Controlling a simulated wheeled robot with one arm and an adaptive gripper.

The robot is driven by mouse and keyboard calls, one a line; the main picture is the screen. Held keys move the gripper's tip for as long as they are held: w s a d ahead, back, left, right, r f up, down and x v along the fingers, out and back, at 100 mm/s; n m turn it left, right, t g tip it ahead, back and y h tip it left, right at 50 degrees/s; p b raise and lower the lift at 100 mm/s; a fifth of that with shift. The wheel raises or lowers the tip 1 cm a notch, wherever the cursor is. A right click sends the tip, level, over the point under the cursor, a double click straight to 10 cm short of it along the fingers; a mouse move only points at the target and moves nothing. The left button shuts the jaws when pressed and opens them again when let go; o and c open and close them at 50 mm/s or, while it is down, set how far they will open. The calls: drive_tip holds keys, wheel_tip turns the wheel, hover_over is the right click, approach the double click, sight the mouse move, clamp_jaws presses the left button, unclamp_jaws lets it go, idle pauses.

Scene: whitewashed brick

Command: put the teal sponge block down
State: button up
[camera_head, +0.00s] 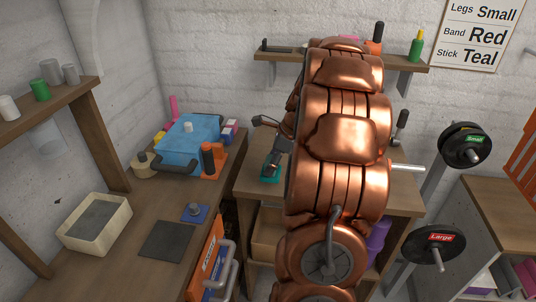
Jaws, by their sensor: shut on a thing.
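The teal sponge block (270,176) shows as a small teal patch at the tips of my dark gripper (270,171), left of my copper arm. My gripper points down and is shut on the block. The block is at the left part of the middle wooden table (258,186), close to its top. I cannot tell whether it touches the table. The fingers hide part of the block, and my arm hides much of the table behind it.
Left, a wooden bench (120,262) holds a cream tub (95,224), a dark mat (167,241), a blue box (190,140) and an orange tool (210,160). A wall shelf (405,66) is above. Weight plates (465,145) hang on a rack at right.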

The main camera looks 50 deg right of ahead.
drive_tip(key=w+d, duration=0.1)
drive_tip(key=w, duration=0.1)
drive_tip(key=w+d+p, duration=0.1)
drive_tip(key=w+d, duration=0.1)
drive_tip(key=w+d+p, duration=0.1)
drive_tip(key=w+d, duration=0.1)
drive_tip(key=shift+w+d+f, duration=0.1)
drive_tip(key=shift+w+f, duration=0.2)
drive_tip(key=shift+f, duration=0.1)
drive_tip(key=shift+f+p, duration=1)
drive_tip(key=shift+f, duration=0.75)
drive_tip(key=shift+f, duration=0.1)
drive_tip(key=o, duration=1.1)
